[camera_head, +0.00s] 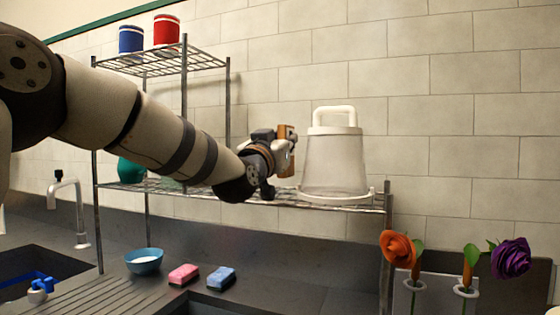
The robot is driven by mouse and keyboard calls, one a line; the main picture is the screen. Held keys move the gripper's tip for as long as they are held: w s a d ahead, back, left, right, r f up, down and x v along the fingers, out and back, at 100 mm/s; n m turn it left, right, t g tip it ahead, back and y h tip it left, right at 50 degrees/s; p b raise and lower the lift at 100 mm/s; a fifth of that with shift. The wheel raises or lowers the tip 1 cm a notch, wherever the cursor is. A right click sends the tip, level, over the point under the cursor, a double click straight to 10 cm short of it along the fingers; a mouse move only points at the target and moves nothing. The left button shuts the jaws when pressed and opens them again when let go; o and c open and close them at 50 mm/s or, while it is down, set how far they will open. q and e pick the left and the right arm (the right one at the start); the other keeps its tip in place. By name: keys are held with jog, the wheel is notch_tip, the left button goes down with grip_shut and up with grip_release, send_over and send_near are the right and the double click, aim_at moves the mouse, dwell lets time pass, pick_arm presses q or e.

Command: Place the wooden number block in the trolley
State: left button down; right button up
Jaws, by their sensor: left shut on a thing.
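My left gripper (283,147) is at the centre of the view, above the lower wire shelf and just left of a clear container. It is shut on a small brown wooden block (286,166), which is partly hidden by the fingers. No number can be read on the block. I cannot make out a trolley in this view. My right gripper is not in view.
The clear container (333,165) with a white handle stands on the wire shelf (240,193). Blue (131,39) and red (166,30) canisters stand above. A bowl (144,261), two sponges (184,275) and orange (397,248) and purple (510,258) flowers are below.

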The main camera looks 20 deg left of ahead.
pick_arm(q)
jog(key=f, duration=0.1)
jog(key=w+f, duration=0.1)
jog(key=f, duration=0.2)
jog(key=shift+w+a, duration=0.35)
jog(key=shift+a, duration=0.05)
jog(key=shift+s+f, duration=0.1)
jog(key=shift+f, duration=0.25)
jog(key=shift+s+d+r, duration=0.25)
jog(key=shift+s+d, duration=0.05)
jog(key=shift+s, duration=0.2)
jog(key=shift+w+f, duration=0.1)
jog(key=shift+w, duration=0.05)
jog(key=c, duration=1.8)
grip_release()
jog(key=shift+w+a+f, duration=0.1)
jog(key=shift+w, duration=0.05)
jog(key=shift+o, duration=1.3)
